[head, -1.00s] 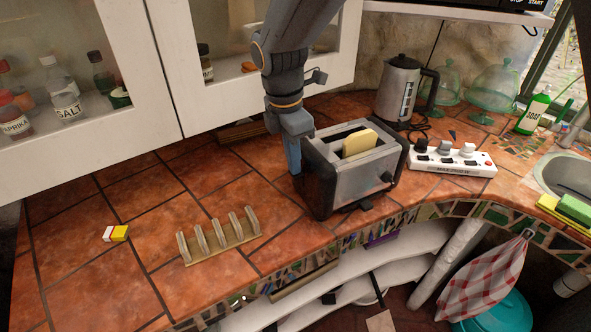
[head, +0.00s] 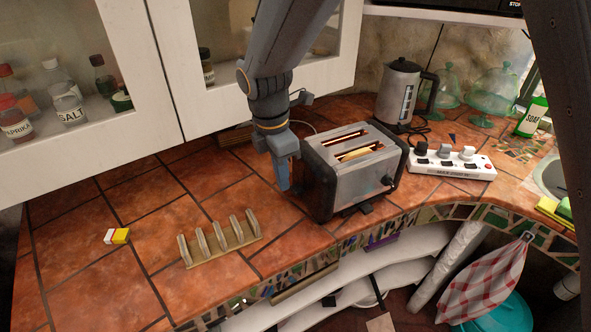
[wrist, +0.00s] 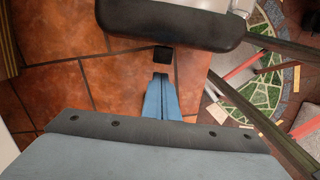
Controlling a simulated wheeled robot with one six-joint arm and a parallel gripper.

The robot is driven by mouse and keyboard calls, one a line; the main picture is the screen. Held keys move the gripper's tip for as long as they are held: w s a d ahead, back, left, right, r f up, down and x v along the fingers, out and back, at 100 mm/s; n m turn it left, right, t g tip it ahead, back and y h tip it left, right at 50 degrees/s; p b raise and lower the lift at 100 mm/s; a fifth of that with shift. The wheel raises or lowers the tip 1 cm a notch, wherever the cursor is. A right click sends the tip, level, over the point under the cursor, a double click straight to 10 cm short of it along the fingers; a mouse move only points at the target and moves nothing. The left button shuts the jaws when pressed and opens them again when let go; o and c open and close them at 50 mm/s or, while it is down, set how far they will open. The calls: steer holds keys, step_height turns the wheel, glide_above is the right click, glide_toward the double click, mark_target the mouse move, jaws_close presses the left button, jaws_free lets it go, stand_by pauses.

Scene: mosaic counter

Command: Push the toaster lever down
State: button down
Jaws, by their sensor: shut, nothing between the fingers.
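The metal toaster (head: 355,188) with dark ends stands upright on the tiled counter. Its slots glow orange, and the bread (head: 360,152) sits low inside, with only its top edge showing. My gripper (head: 284,188) is shut and empty, pointing down just left of the toaster's left end. In the wrist view, the shut blue fingers (wrist: 161,80) point at a small black lever (wrist: 162,54) sticking out of the toaster's dark end (wrist: 170,25). A narrow gap seems to lie between fingertips and lever. The lever cannot be made out in the head view.
A wooden toast rack (head: 220,241) and a small yellow-and-white block (head: 117,236) lie on the left counter. A kettle (head: 400,92) and a white power strip (head: 455,164) stand right of the toaster. Cabinets (head: 90,90) rise behind; the counter's front edge is close.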

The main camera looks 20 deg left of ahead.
step_height(320, 180, up, 8)
steer(key=b, duration=0.2)
steer(key=shift+s+a+f, duration=0.15)
steer(key=shift+s+a, duration=0.1)
steer(key=shift+a, duration=0.05)
stand_by(0.5)
